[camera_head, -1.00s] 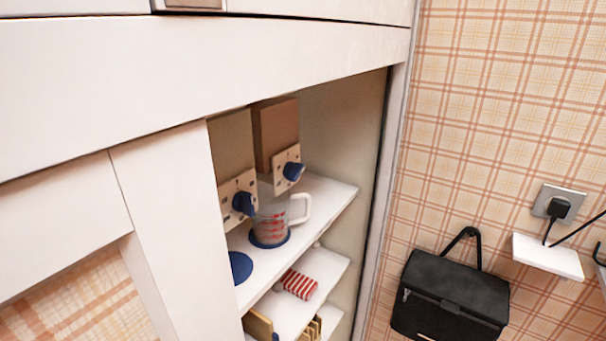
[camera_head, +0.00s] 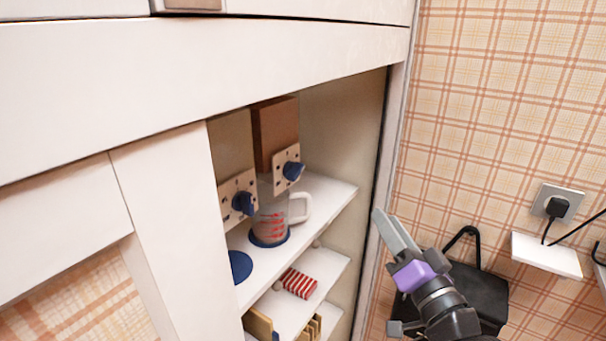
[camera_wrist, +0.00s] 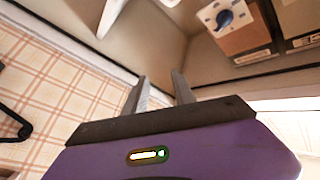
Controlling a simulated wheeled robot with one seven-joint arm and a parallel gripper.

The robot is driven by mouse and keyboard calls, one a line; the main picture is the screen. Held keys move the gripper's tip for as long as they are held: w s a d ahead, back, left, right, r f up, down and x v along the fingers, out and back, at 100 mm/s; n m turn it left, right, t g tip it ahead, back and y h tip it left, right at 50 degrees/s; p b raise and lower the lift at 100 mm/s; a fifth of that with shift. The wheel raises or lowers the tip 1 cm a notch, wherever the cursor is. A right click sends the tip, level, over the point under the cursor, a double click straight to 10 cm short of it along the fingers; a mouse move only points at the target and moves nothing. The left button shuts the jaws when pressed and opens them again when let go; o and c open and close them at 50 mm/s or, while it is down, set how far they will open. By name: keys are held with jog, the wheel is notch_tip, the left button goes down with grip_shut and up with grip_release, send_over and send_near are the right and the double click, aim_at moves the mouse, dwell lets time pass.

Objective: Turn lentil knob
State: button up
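Two dispensers with blue knobs hang inside the open cabinet. The left knob (camera_head: 243,203) sits on a pale plate under a tan container (camera_head: 231,143). The right knob (camera_head: 293,171) sits on a similar plate under a brown container (camera_head: 276,132). I cannot read which holds lentils. My gripper (camera_head: 386,224) is outside the cabinet, to the right of its right side wall and apart from both knobs. In the wrist view my gripper (camera_wrist: 159,88) has its fingers apart with nothing between them. One blue knob (camera_wrist: 225,19) shows there at the top right, beyond the fingers.
A measuring cup (camera_head: 268,220) stands on the shelf (camera_head: 333,197) below the knobs. A red-striped item (camera_head: 299,284) lies one shelf lower. The cabinet's right edge (camera_head: 384,170) stands between my gripper and the interior. A black bag (camera_head: 482,290) hangs behind my arm.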

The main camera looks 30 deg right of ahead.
jog(key=w+r+n+y, duration=0.1)
jog(key=w+r+y, duration=0.5)
jog(key=r, duration=0.4)
jog(key=n+g+y, duration=0.2)
jog(key=g+y, duration=0.2)
jog(key=y, duration=0.3)
send_near(300, 174)
jog(key=w, duration=0.1)
jog(key=shift+a+p+x, duration=0.25)
jog(key=shift+p+x, duration=0.5)
jog(key=shift+x, duration=3.5)
jog(key=shift+s+r, duration=0.1)
jog(key=shift+s, duration=0.05)
grip_shut()
